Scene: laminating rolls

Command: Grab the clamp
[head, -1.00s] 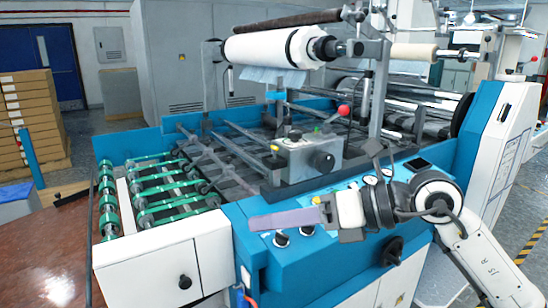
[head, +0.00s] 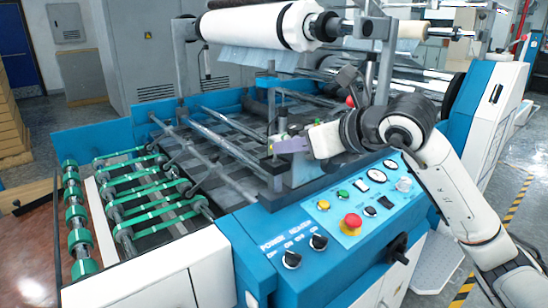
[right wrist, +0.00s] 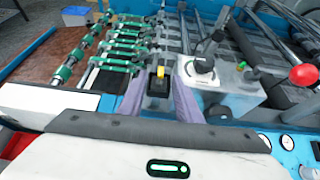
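My right gripper (head: 280,146) is over the machine, its arm coming in from the right. In the right wrist view its two pale purple fingers (right wrist: 158,105) stand apart, with nothing gripped between them. A small black piece with a yellow top (right wrist: 160,82) shows between the fingers; I cannot tell whether it belongs to the gripper. A grey block (right wrist: 232,88) with a dark knob on top stands just right of the fingers; in the head view my gripper partly hides it. I cannot make out for certain which part is the clamp. My left gripper is out of view.
The blue machine's control panel (head: 365,200), with a red button (head: 350,224), lies below my right arm. Green-banded rollers (head: 150,195) are on the left. A white roll (head: 262,24) hangs above the grey bars. A red ball handle (right wrist: 303,75) is near the block.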

